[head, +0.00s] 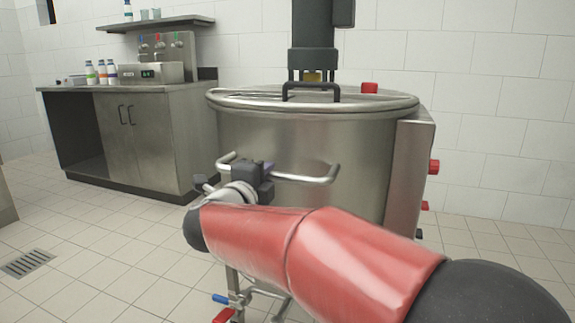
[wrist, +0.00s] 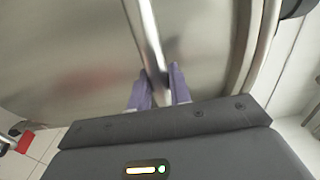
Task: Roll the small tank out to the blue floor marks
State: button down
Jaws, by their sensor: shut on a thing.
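The small tank (head: 290,140) is a round steel vessel with a lid and a black lid handle, standing in front of me in the head view. Its steel push bar (head: 312,179) sticks out from the front wall. My gripper (head: 268,170) is at the middle of this bar, partly hidden by my wrist. In the wrist view my gripper (wrist: 158,88) has its two purple fingers on either side of the bar (wrist: 150,40), shut on it, with the tank wall (wrist: 85,50) behind. The tank's lower part is mostly hidden by my red arm. The blue floor marks are not visible.
A steel counter (head: 150,135) with bottles and taps stands at the back left, under a wall shelf (head: 155,23). A floor drain (head: 27,263) lies at the left. Red knobs (head: 433,167) stick out at the tank's right. The tiled floor at left is clear.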

jog(key=b+v, duration=0.3)
jog(key=v, duration=1.8)
jog(key=shift+a, duration=0.15)
jog(key=shift+w+r, duration=0.1)
jog(key=shift+r, duration=0.05)
dwell(0.4)
jog(key=v, duration=0.5)
jog(key=shift+b, duration=0.4)
jog(key=shift+w, duration=0.15)
